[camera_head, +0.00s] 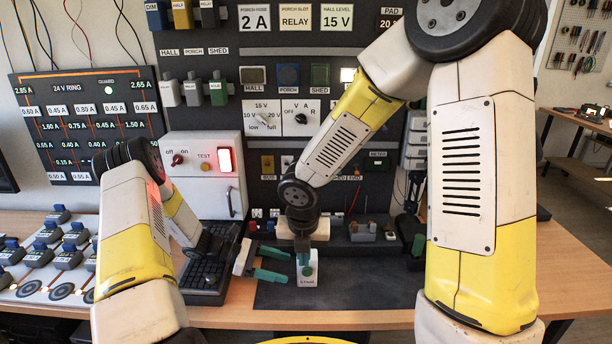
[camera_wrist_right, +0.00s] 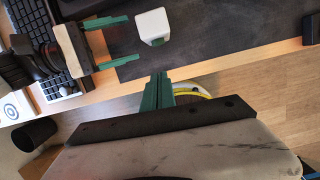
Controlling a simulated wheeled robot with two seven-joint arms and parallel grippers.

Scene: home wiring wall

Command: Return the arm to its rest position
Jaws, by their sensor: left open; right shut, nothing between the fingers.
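My right arm reaches down from the upper right in the head view. Its gripper (camera_head: 306,266) points down with green fingers, which also show shut and empty in the right wrist view (camera_wrist_right: 158,90). A small white labelled block (camera_head: 307,281) is on the dark mat (camera_head: 370,290), right under these fingers in the head view. In the right wrist view the block (camera_wrist_right: 152,26) appears apart from the fingertips. My left gripper (camera_head: 273,264) is left of the block, its two green fingers spread and empty; it shows beside the block in the wrist view (camera_wrist_right: 120,42).
A dark keyboard (camera_head: 205,275) lies left of the mat under my left arm. A white switch box (camera_head: 205,160) with a lit red lamp and the labelled wall panel stand behind. A tray of blue-topped switches (camera_head: 45,258) is at far left. The mat's right part is clear.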

